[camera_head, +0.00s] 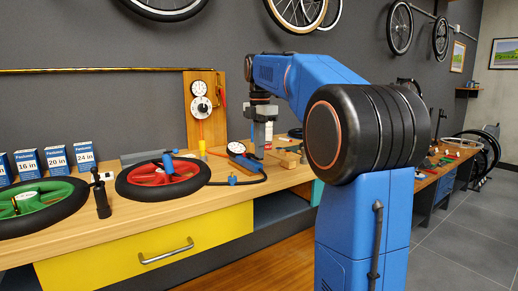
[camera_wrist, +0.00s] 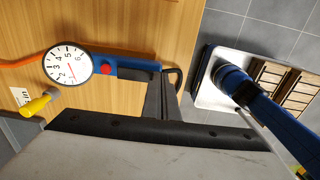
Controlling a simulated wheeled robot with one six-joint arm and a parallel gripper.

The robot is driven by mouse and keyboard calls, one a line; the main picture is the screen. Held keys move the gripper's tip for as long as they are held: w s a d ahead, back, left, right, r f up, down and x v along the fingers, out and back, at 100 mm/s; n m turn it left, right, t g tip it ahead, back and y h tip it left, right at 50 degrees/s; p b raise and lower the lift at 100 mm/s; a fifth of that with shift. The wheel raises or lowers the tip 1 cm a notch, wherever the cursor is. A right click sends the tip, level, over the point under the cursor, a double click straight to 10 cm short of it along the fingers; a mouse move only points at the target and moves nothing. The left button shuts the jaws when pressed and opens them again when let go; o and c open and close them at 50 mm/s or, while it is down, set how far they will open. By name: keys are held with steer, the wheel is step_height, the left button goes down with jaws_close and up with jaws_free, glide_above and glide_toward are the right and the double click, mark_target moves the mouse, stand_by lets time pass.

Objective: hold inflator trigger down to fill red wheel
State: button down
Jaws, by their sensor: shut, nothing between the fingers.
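The red wheel (camera_head: 140,176), with a black tyre, lies flat on the wooden bench. A black hose (camera_head: 263,178) runs from its right side towards the inflator. The inflator (camera_head: 238,150) has a round white gauge, which shows large in the wrist view (camera_wrist: 68,65). Its blue body (camera_wrist: 107,68) carries a red button, and a dark handle or lever part (camera_wrist: 138,75) extends right. My gripper (camera_head: 260,157) is shut and empty above the bench beside the inflator. In the wrist view its dark fingers (camera_wrist: 160,78) overlap the handle end; I cannot tell whether they touch the trigger.
A green wheel (camera_head: 40,206) and a black upright pump-like tool (camera_head: 102,198) are at the left. Blue boxes (camera_head: 57,158) stand behind. Small wooden pieces (camera_head: 290,154) lie right of my gripper.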

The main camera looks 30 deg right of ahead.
steer(key=shift+s+f+t, duration=0.4)
steer(key=shift+f+t, duration=0.1)
steer(key=shift+f, duration=0.1)
steer(key=shift+r, duration=0.25)
stand_by(2.1)
steer(key=shift+r, duration=0.6)
